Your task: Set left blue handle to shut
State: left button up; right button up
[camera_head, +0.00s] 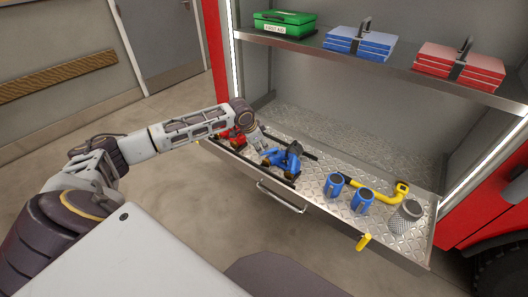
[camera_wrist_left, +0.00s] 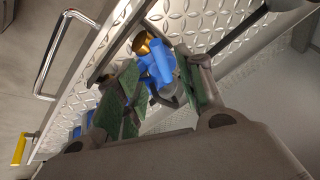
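The blue valve fitting (camera_head: 285,159) sits on the pull-out tray, next to a red fitting (camera_head: 236,140). I cannot make out in the head view which blue part is the left handle or how it is set. My left gripper (camera_head: 263,146) is at the left, upper side of the blue fitting. In the left wrist view my left gripper (camera_wrist_left: 163,92) is open, its green-padded fingers apart on either side of a blue part (camera_wrist_left: 155,67) with a brass-coloured end. Whether a pad touches it is unclear. My right gripper is not in view.
On the tray (camera_head: 318,196) are two blue couplings (camera_head: 362,199), a yellow pipe (camera_head: 380,194) and a mesh strainer (camera_head: 404,217). A drawer handle (camera_head: 282,198) sticks out in front. A shelf (camera_head: 385,70) with a green first aid box and blue and red cases overhangs the tray.

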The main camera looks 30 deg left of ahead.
aim_at(265, 152)
pick_arm(q)
jog(key=x, duration=0.3)
jog(key=shift+w+f, duration=0.1)
jog(key=shift+f, duration=0.2)
jog(key=shift+b+x, duration=0.35)
jog(key=shift+x, duration=0.85)
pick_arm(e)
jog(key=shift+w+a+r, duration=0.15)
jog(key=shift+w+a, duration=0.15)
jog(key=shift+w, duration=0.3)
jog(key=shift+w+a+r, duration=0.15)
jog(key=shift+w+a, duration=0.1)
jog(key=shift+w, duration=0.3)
pick_arm(q)
grip_shut()
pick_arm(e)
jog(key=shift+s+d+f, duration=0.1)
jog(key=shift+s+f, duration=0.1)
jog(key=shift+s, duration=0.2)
